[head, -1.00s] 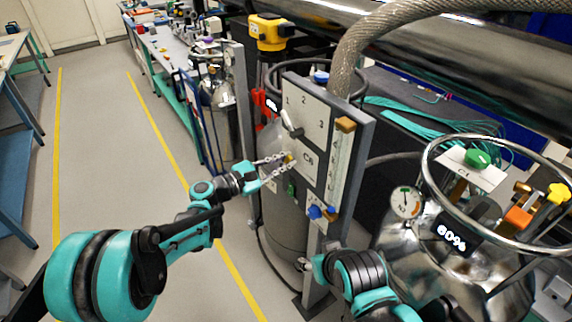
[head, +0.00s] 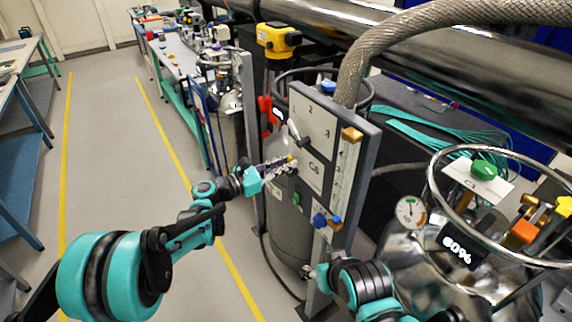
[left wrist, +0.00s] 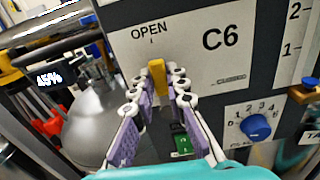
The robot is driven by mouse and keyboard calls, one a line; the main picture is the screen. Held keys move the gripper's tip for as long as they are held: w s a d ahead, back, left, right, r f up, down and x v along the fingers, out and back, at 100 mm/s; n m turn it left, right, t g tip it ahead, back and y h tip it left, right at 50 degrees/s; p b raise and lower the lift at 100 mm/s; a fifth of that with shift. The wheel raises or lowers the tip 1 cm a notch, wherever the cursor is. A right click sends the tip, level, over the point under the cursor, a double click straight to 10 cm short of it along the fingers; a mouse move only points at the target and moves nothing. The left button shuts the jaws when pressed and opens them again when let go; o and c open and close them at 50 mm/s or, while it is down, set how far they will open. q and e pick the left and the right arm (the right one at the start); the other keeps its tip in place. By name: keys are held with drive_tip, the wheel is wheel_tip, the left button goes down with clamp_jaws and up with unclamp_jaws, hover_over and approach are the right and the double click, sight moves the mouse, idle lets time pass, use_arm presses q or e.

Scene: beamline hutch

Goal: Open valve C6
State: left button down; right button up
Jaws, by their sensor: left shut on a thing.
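The C6 valve plate (head: 313,181) is on the grey panel, and it also shows in the left wrist view (left wrist: 200,40). Its yellow handle (left wrist: 157,74) stands near upright in the left wrist view, its upper end pointing towards the OPEN mark (left wrist: 150,31); the CLOSED mark (left wrist: 231,79) lies to its right. My left gripper (head: 288,163) is shut on this handle, with a finger on each side, also seen in the left wrist view (left wrist: 158,88). The handle's base is partly hidden by the fingers. My right gripper (head: 308,272) is low beside the panel, its jaws unclear.
A blue knob (left wrist: 255,127) with a numbered dial and a green switch (left wrist: 181,143) sit below C6. A black-and-white handle (head: 294,132) is above it. A steel dewar (head: 410,255) stands at right. The floor at left is clear.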

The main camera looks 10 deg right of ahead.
use_arm(q)
drive_tip(key=c, duration=1.5)
unclamp_jaws()
drive_tip(key=v, duration=1.2)
drive_tip(key=s+a+f+m+y, duration=0.4)
drive_tip(key=s+a+m+y, duration=0.4)
drive_tip(key=s, duration=0.5)
drive_tip(key=s+a+f+m+t+y, duration=0.1)
drive_tip(key=s+a+f+m+y, duration=0.3)
drive_tip(key=s+a+m+y, duration=0.5)
drive_tip(key=s+a+m, duration=0.4)
drive_tip(key=a, duration=0.1)
drive_tip(key=shift+m, duration=0.3)
